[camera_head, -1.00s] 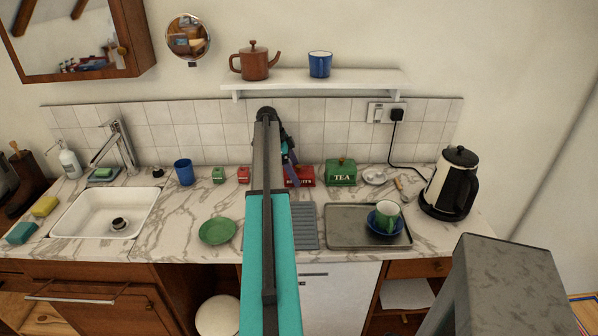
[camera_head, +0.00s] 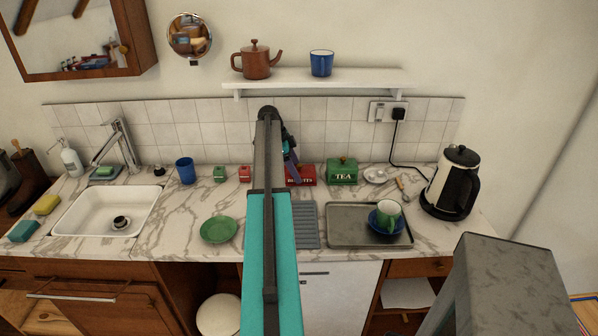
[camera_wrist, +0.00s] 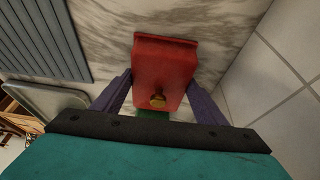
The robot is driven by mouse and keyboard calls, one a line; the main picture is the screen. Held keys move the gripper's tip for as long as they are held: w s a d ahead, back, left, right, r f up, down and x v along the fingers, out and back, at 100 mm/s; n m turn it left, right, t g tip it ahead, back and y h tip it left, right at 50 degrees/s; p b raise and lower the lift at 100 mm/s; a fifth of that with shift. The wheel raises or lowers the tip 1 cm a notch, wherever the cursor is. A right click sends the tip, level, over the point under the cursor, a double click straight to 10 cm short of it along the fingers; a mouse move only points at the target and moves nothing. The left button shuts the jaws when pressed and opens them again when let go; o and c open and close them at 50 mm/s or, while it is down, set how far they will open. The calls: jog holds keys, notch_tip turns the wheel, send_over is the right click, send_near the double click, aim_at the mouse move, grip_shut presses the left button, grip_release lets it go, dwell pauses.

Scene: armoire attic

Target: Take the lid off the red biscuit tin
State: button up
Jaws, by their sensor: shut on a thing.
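The red biscuit tin (camera_head: 303,177) stands on the marble counter left of the green tea tin, its left part hidden behind my arm. In the wrist view its red lid (camera_wrist: 165,72) with a brass knob (camera_wrist: 158,100) lies between the two purple fingers of my gripper (camera_wrist: 158,79). The fingers are shut on the lid's two sides. My gripper also shows at the tin in the head view (camera_head: 292,164), partly hidden by my arm. I cannot tell whether the lid is apart from the tin's body.
The green tea tin (camera_head: 342,173) stands close on the right. A small red box (camera_head: 244,174) and a green box (camera_head: 219,174) stand to the left. A metal tray (camera_head: 345,230) holds a cup and saucer in front. The tiled wall (camera_head: 330,130) is close behind; a shelf (camera_head: 350,78) hangs above.

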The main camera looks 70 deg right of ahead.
aim_at(298, 165)
jog(key=shift+r, duration=0.15)
jog(key=shift+r+b, duration=0.8)
jog(key=shift+r, duration=0.7)
jog(key=a+b, duration=0.1)
jog(key=a, duration=0.4)
jog(key=a+r+b, duration=0.1)
jog(key=a, duration=0.4)
jog(key=a+b, duration=0.1)
jog(key=a, duration=0.5)
jog(key=shift+w+r+b, duration=0.35)
jog(key=shift+b, duration=0.05)
